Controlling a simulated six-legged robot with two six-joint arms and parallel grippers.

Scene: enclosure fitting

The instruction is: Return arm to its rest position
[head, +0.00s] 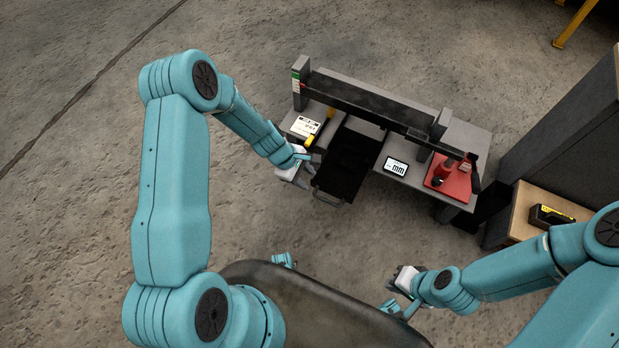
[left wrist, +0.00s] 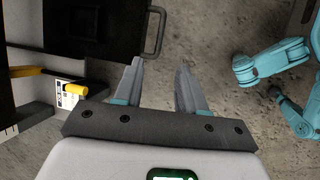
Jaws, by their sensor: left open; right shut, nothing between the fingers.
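My left gripper (head: 300,163) is at the left end of the grey bench, beside the black enclosure in the head view. In the left wrist view my left gripper (left wrist: 160,85) has its two fingers apart, with only floor between them. The black enclosure (head: 347,165) sits at the front of the bench and has a handle on its near side. The handle (left wrist: 156,32) lies just past the fingertips in the left wrist view, apart from them. My right gripper (head: 397,281) is low at the right, over the floor, shut and empty.
The grey bench (head: 460,138) carries a raised dark beam, a small display (head: 396,166) and a red block (head: 450,182). A yellow-handled tool (head: 312,138) lies near a white label. A wooden-topped cabinet (head: 525,205) stands at right with a black-yellow item (head: 550,215). Floor in front is clear.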

